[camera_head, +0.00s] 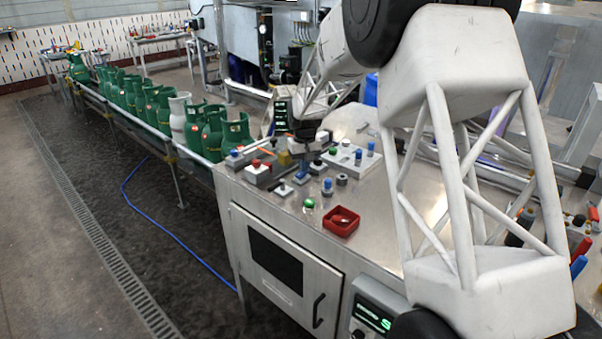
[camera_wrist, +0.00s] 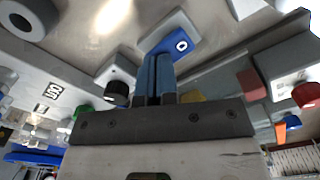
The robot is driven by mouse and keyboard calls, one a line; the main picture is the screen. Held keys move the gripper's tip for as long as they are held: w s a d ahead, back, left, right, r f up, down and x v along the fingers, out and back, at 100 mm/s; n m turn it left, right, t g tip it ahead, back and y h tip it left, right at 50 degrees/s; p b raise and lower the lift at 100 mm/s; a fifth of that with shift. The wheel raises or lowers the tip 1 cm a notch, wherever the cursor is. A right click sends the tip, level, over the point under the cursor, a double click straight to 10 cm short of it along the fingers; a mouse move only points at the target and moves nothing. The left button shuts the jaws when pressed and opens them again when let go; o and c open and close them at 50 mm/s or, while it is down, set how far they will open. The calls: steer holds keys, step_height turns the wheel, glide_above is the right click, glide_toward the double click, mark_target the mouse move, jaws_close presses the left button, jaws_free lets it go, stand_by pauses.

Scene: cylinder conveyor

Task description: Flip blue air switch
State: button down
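My gripper (camera_head: 303,168) points down over the steel worktop among small grey switch blocks. In the wrist view its two blue fingers (camera_wrist: 155,75) lie side by side with only a thin dark line between them, and nothing shows held. A blue switch plate (camera_wrist: 172,40) with a white ring mark sits on a grey block just beyond the fingertips. The fingers overlap its near edge in the picture; I cannot tell whether they touch it. In the head view my gripper hides most of this spot.
A red tray (camera_head: 341,222) and a green knob (camera_head: 309,203) are on the worktop (camera_head: 285,228) near its front. A grey block with a red button (camera_head: 257,169) is left of my gripper. Blue knobs (camera_head: 358,156) stand to the right. Green gas cylinders (camera_head: 236,133) line the conveyor.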

steer(key=shift+f, duration=0.25)
steer(key=shift+r, duration=0.2)
steer(key=shift+r, duration=3.35)
